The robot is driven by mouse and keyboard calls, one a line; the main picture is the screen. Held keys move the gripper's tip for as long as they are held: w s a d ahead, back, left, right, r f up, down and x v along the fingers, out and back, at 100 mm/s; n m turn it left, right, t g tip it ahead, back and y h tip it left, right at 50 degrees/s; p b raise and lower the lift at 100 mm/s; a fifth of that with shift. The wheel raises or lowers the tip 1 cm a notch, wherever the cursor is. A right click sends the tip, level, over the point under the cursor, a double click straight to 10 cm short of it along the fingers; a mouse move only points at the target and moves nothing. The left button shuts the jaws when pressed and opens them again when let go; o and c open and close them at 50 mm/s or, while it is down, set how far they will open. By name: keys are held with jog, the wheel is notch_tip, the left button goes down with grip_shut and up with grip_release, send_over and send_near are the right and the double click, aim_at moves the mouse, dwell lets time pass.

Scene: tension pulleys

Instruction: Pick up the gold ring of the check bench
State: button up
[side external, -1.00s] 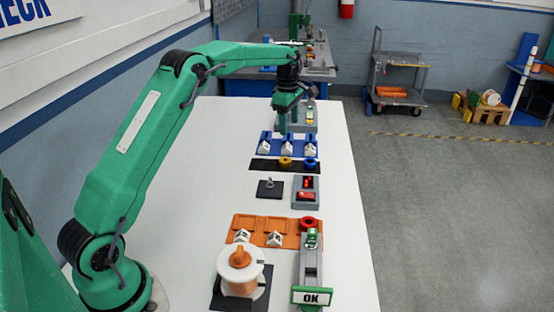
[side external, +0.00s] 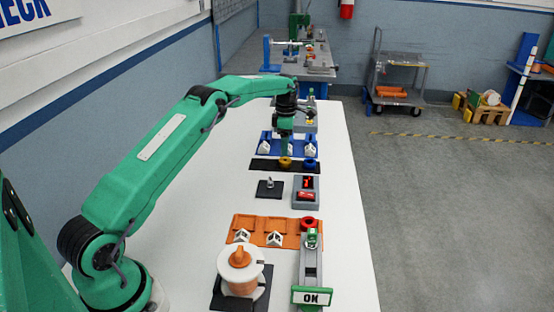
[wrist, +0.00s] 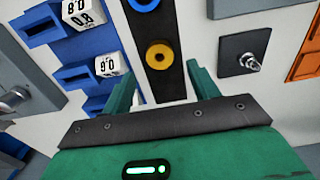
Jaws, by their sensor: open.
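The gold ring (side external: 285,162) lies on a black strip (side external: 262,165) on the white bench, to the left of a blue ring (side external: 309,163). In the wrist view the gold ring (wrist: 160,57) shows whole, ahead of and between my two green fingers. My gripper (side external: 285,152) is open and empty. It points down just above or behind the gold ring in the side view; the exact height is hard to tell. In the wrist view my gripper (wrist: 162,82) has its fingers apart, with the ring beyond the tips.
A blue rack (side external: 262,148) with white blocks stands just behind the strip. A small black plate (side external: 270,188) with a metal post and a grey box (side external: 306,192) with red parts lie in front. An orange tray (side external: 265,221) and white spool (side external: 240,265) are nearer.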

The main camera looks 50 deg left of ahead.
aim_at(285, 162)
jog(key=shift+f, duration=0.45)
jog(key=shift+f, duration=0.1)
jog(key=shift+f, duration=2.5)
jog(key=c, duration=1.1)
jog(key=shift+r, duration=0.2)
